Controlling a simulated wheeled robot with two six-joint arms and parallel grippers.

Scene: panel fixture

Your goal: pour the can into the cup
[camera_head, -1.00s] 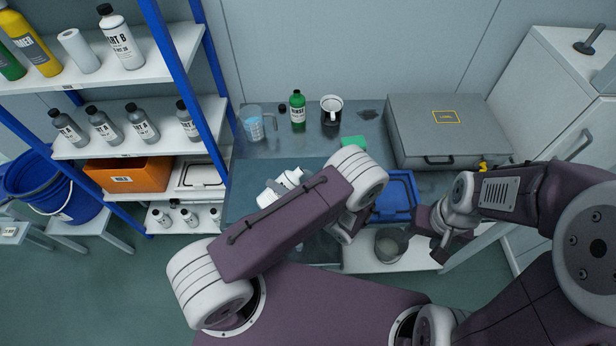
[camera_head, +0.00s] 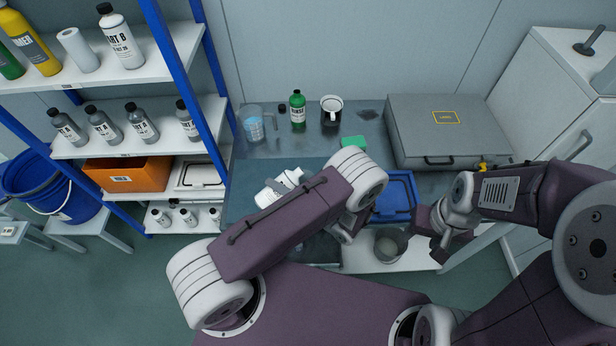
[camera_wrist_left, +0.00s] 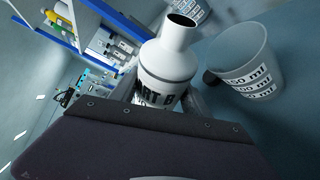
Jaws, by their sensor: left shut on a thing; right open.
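My left gripper (camera_head: 284,184) is shut on a white bottle (camera_head: 268,197) with black lettering, held over the dark bench and partly covered by my left arm. In the left wrist view the bottle (camera_wrist_left: 168,62) shows an open, capless mouth and is tilted. I see no other can. A clear cup with millilitre marks (camera_wrist_left: 243,62) is beside the bottle there, apart from it. In the head view a clear jug (camera_head: 254,124) with a blue patch stands at the back left; I cannot tell if it is the same vessel. My right gripper (camera_head: 441,246) is open and empty.
A grey case (camera_head: 440,112) is at the back right. Shelves (camera_head: 150,152) border the left.

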